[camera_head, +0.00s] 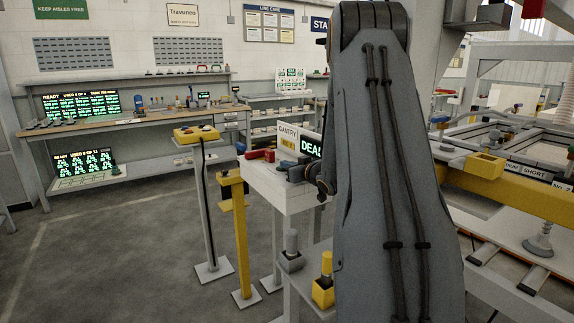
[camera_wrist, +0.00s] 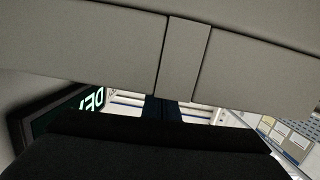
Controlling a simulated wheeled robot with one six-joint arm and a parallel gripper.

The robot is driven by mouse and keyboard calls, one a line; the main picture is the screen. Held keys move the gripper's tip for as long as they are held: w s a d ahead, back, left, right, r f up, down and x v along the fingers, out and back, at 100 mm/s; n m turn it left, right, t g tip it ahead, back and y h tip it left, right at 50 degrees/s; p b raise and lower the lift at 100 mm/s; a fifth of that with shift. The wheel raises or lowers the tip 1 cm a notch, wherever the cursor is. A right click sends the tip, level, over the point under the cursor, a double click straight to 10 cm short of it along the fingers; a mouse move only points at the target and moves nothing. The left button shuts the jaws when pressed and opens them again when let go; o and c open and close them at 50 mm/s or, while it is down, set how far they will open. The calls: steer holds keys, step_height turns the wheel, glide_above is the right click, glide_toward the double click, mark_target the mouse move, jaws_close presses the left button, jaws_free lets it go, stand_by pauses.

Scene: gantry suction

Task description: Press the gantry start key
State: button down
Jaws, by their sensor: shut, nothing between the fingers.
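The gantry console (camera_head: 285,198) is a pale cabinet left of my arm in the head view. A "GANTRY" sign (camera_head: 288,137) and a dark screen with green letters (camera_head: 309,147) stand on it. The screen also shows at the left of the wrist view (camera_wrist: 92,103). A red part (camera_head: 262,155) and a small blue part sit on the console's top left. I cannot make out which part is the start key. My gripper (camera_wrist: 161,107) is shut and empty, close to a pale surface filling the upper wrist view. My arm hides much of it in the head view.
A yellow-topped post (camera_head: 196,134) with buttons and a yellow stand (camera_head: 241,240) are left of the console. A workbench (camera_head: 130,124) lines the back wall. The gantry frame with a yellow beam (camera_head: 510,193) is at right. Floor at left is clear.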

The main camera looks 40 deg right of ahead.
steer(key=shift+s+f, duration=0.1)
steer(key=shift+f, duration=0.75)
step_height(320, 180, up, 7)
steer(key=p, duration=0.4)
steer(key=shift+s+a+f, duration=0.1)
steer(key=shift+s+f, duration=0.05)
steer(key=shift+f, duration=0.05)
steer(key=s+p, duration=0.1)
steer(key=s, duration=0.2)
steer(key=s+r+p, duration=0.1)
steer(key=s+p, duration=0.1)
steer(key=s, duration=0.1)
steer(key=s+r+p, duration=0.1)
steer(key=s, duration=0.2)
steer(key=shift+s+a+p, duration=0.3)
steer(key=shift+g, duration=0.7)
steer(key=a+f, duration=0.1)
steer(key=w+a+f+b, duration=0.1)
steer(key=a, duration=0.1)
steer(key=shift+a, duration=0.3)
steer(key=s+a+f+g+b, duration=0.2)
steer(key=s+a+f+g, duration=0.2)
steer(key=a, duration=0.5)
steer(key=s+a+f+g+b, duration=0.2)
steer(key=s+a+f+g, duration=0.2)
steer(key=a, duration=0.6)
step_height(320, 180, down, 3)
steer(key=shift+s+m+b, duration=0.4)
steer(key=shift+s, duration=0.6)
